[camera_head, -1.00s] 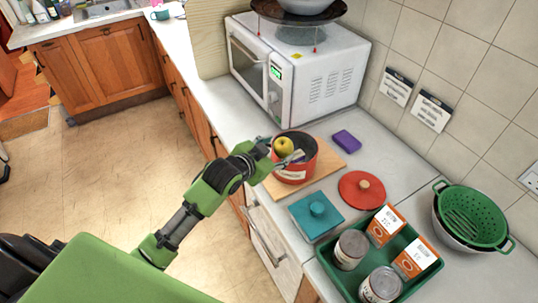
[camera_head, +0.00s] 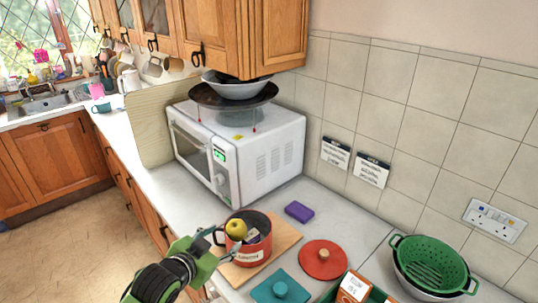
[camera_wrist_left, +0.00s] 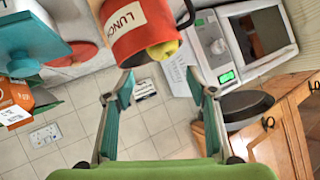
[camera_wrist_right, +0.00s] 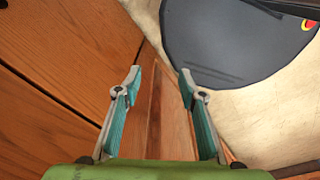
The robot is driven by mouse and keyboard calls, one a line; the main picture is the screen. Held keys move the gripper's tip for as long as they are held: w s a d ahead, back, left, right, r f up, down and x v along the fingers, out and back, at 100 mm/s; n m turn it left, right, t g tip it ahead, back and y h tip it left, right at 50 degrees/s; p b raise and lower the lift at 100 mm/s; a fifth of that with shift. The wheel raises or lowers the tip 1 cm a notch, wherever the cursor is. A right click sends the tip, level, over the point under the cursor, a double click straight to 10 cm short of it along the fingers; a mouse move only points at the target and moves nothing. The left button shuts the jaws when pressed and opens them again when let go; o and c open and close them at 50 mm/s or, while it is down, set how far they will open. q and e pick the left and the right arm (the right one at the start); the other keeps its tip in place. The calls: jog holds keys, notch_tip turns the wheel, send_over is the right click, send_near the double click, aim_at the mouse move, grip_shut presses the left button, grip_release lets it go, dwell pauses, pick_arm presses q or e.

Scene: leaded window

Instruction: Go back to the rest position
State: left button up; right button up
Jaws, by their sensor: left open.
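A red pot labelled lunch (camera_head: 247,252) stands on a wooden board on the worktop, with a yellow apple (camera_head: 236,229) and another small item inside. My left gripper (camera_head: 214,240) is just left of the pot, its green arm coming up from below. In the left wrist view its fingers (camera_wrist_left: 158,80) are spread with nothing held between them; the pot (camera_wrist_left: 140,25) and apple (camera_wrist_left: 163,50) lie beyond. Whether a finger touches the pot I cannot tell. My right gripper (camera_wrist_right: 160,75) is open and empty before wooden cabinet fronts (camera_wrist_right: 60,70); it is outside the head view.
A white microwave (camera_head: 265,160) stands behind the pot. A purple sponge (camera_head: 299,211), a red lid (camera_head: 323,260), a teal lid (camera_head: 280,290), orange-and-white boxes (camera_head: 354,287) and a green colander (camera_head: 435,265) sit on the worktop. Floor (camera_head: 70,250) at left is clear.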

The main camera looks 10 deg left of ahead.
pick_arm(q)
jog(key=s+f+n+g+y, duration=0.1)
jog(key=s+f+g, duration=0.25)
jog(key=s, duration=0.65)
jog(key=s+d+f+n+g, duration=0.15)
jog(key=s+f, duration=0.35)
jog(key=s, duration=0.5)
jog(key=s+f+n+g+y, duration=0.15)
jog(key=s+f+g, duration=0.25)
jog(key=s, duration=0.6)
notch_tip(320, 180, down, 34)
jog(key=s+g+b, duration=0.1)
jog(key=s+b, duration=0.1)
jog(key=b, duration=0.5)
jog(key=s+a+f+b, duration=0.1)
jog(key=s+f+b, duration=0.1)
jog(key=s+f, duration=0.6)
jog(key=s+a+f+g+b, duration=0.1)
jog(key=s+a+f+b, duration=0.1)
jog(key=s+f, duration=0.6)
notch_tip(320, 180, down, 4)
jog(key=shift+s+a+f+b, duration=0.15)
jog(key=shift+s+f+b, duration=0.05)
jog(key=shift+b, duration=0.2)
